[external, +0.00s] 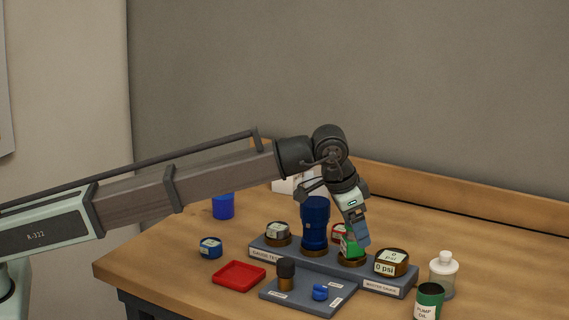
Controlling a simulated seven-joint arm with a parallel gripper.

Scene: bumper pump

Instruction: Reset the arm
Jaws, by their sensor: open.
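My gripper (357,238) points down over the right half of the grey pump base (368,278). Its fingers are close around or beside a green part (350,246) on a brass-coloured mount; I cannot tell whether they touch it. The jaws are open. A tall dark blue cylinder (315,224) stands on the base just left of my gripper. A round gauge reading 0 psi (391,263) is to the right. A smaller gauge (278,233) sits at the base's left end. A red part (337,234) is partly hidden behind my gripper.
In front lie a red tray (239,276) and a grey plate (308,297) with a black-topped knob (286,272) and a small blue part (320,292). A blue-rimmed gauge (210,248) and a blue cup (223,206) stand left.

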